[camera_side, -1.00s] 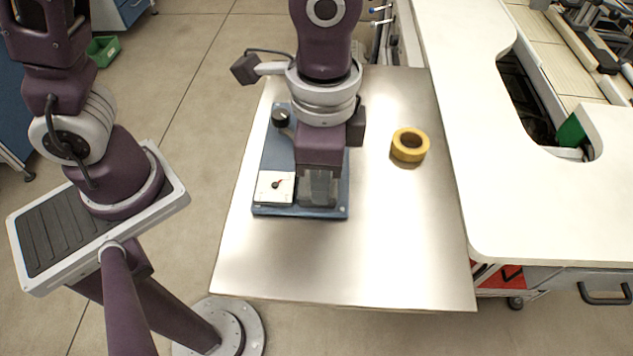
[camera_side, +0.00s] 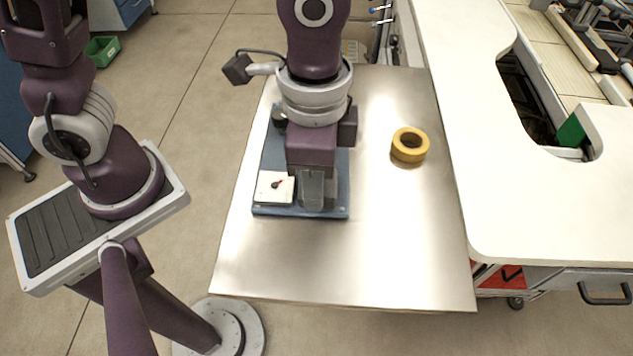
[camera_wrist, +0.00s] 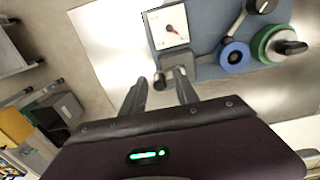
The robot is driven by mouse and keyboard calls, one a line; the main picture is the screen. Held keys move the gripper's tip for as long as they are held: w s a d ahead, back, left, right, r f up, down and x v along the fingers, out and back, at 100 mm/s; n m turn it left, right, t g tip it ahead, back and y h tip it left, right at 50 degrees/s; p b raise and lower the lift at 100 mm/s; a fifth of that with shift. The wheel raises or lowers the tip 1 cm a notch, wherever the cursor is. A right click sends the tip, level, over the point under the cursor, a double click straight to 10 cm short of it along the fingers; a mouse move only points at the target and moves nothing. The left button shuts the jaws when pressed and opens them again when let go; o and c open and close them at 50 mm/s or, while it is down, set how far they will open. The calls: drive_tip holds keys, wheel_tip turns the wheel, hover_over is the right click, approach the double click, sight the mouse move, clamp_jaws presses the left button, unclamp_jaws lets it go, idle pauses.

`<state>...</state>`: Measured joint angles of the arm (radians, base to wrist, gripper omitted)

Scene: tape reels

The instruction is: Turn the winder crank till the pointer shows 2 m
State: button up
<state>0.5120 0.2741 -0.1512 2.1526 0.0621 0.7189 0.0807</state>
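The winder is a blue base (camera_side: 270,155), also in the wrist view (camera_wrist: 204,22). Its white dial (camera_side: 274,187) has a red pointer (camera_wrist: 172,29); the scale marks are too small to read. In the wrist view, a crank arm with a black knob (camera_wrist: 262,5) rises from beside a blue disc (camera_wrist: 234,55). A green reel (camera_wrist: 262,45) with a black handle is right of it. A grey block (camera_wrist: 178,62) sits below the dial. My gripper (camera_wrist: 160,84) is over the dial end of the base, fingers apart and apparently empty, near the grey block. The side view hides much of the winder behind my gripper.
A yellow tape roll (camera_side: 409,145) lies on the metal table (camera_side: 380,240) right of the winder. A white bench (camera_side: 540,215) borders the table on the right.

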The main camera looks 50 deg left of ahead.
drive_tip(key=shift+r, duration=3.55)
drive_tip(key=s+a+r+n+t, duration=0.2)
drive_tip(key=s+a+n, duration=0.1)
drive_tip(key=a, duration=0.5)
drive_tip(key=s+a+r+n+t, duration=0.3)
drive_tip(key=a+n, duration=0.3)
drive_tip(key=a, duration=0.2)
drive_tip(key=shift+a+r+t, duration=0.15)
drive_tip(key=shift+a+t, duration=0.15)
drive_tip(key=shift+s, duration=0.1)
